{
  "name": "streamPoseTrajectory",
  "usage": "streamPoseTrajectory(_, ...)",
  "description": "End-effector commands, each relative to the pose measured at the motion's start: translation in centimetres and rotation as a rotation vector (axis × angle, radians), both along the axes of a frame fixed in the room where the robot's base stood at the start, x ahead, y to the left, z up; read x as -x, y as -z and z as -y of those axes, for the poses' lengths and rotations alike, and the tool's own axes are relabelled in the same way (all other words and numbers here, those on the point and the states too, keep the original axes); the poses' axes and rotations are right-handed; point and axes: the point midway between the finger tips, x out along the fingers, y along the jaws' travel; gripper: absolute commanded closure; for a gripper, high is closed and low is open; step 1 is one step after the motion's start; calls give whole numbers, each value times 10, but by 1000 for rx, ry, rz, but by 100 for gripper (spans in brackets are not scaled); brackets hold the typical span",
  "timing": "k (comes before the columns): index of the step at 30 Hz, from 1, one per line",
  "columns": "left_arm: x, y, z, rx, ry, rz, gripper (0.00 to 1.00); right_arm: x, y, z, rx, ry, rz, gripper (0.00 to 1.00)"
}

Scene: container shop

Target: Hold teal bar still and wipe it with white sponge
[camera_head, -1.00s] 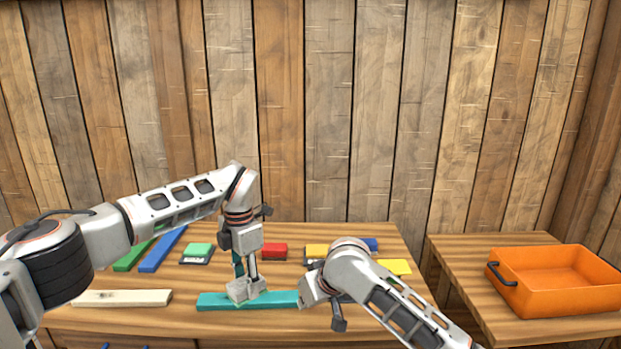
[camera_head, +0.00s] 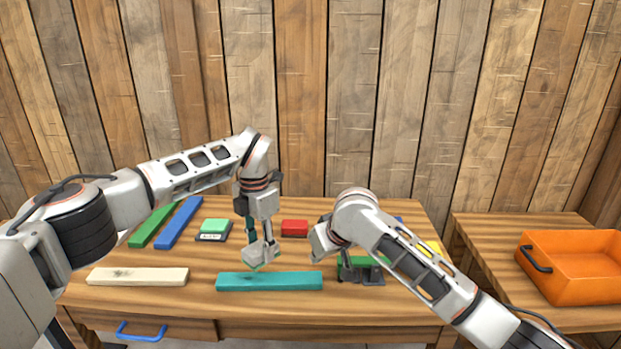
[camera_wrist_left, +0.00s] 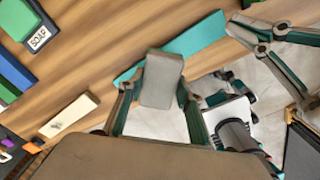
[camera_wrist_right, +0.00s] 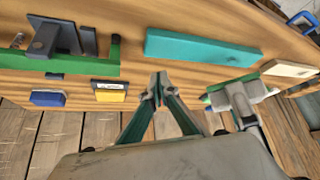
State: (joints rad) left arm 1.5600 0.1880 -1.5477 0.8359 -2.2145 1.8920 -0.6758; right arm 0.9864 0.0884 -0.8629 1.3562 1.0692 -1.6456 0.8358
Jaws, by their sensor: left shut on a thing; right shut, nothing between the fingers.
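My left gripper (camera_head: 262,243) is shut on the white sponge (camera_head: 260,256), a greyish-white block held above the bar. In the left wrist view the sponge (camera_wrist_left: 161,80) covers part of the teal bar (camera_wrist_left: 200,37). My right gripper (camera_wrist_right: 158,82) is shut and empty, beyond the bar's right end. In the right wrist view its tips are apart from the teal bar (camera_wrist_right: 202,48).
A cream bar (camera_head: 137,277) with a dark stain lies left of the teal bar. Green (camera_head: 152,225) and blue bars (camera_head: 179,222) and a soap block (camera_head: 214,228) lie behind. A dark-grey and green fixture stands right. An orange crate (camera_head: 570,282) sits on the side table.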

Motion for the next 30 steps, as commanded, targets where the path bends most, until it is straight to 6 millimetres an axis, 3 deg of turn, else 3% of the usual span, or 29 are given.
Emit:
streamPoseTrajectory(20,0,0,0,0,0,0,83,0,1,0,0,0,0,100)
streamPoseTrajectory(30,0,0,0,0,0,0,83,1,19,0,0,-1,-1,100)
